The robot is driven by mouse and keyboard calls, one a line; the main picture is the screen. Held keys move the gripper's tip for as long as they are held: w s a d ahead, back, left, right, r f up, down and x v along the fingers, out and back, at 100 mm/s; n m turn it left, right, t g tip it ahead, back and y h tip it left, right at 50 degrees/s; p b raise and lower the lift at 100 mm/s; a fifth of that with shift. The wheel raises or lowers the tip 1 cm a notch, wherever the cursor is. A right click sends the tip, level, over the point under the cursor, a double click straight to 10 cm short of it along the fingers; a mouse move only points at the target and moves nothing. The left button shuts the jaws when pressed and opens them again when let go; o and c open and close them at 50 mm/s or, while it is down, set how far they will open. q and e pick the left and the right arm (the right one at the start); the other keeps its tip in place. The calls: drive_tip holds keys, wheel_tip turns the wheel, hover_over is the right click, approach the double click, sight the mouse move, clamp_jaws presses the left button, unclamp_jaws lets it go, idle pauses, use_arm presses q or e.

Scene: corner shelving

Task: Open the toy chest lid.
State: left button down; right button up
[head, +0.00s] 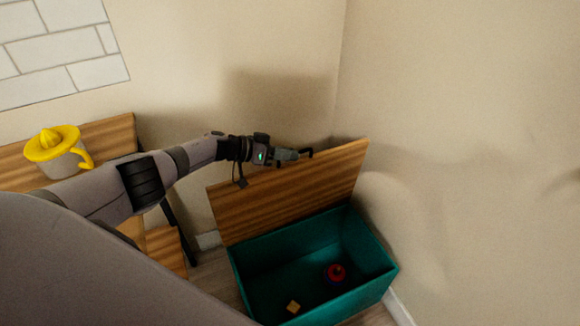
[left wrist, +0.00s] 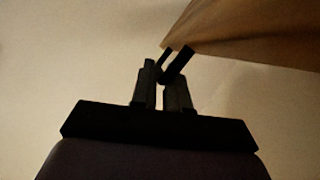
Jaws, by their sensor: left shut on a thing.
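The teal toy chest (head: 255,277) stands in the room's corner with its wooden lid (head: 285,195) raised steeply at the back, so its inside shows. My left gripper (head: 298,154) is at the lid's upper edge, shut on a small dark handle (head: 309,152). In the left wrist view, the left gripper's dark fingers (left wrist: 162,88) meet the dark handle (left wrist: 180,62) beside the brown lid (left wrist: 245,32). The exact grip is too dark to make out. My right gripper is not in view.
Wooden shelving (head: 110,133) at the left bears a white and yellow juicer (head: 60,155). Walls stand close behind the lid and to the right.

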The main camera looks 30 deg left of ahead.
use_arm(q)
drive_tip(key=shift+w+a, duration=0.15)
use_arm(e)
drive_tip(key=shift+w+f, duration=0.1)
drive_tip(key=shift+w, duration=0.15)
use_arm(q)
drive_tip(key=c, duration=1.2)
unclamp_jaws()
drive_tip(key=shift+a, duration=0.15)
drive_tip(key=shift+s+a+r, duration=0.2)
drive_tip(key=p+v, duration=0.3)
drive_tip(key=v, duration=0.3)
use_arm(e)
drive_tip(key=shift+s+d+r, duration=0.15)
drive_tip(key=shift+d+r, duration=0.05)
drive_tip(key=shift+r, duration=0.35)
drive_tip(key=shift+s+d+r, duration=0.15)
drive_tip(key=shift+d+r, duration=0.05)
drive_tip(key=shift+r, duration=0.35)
use_arm(q)
drive_tip(key=shift+s+a, duration=0.1)
drive_tip(key=shift+s, duration=0.05)
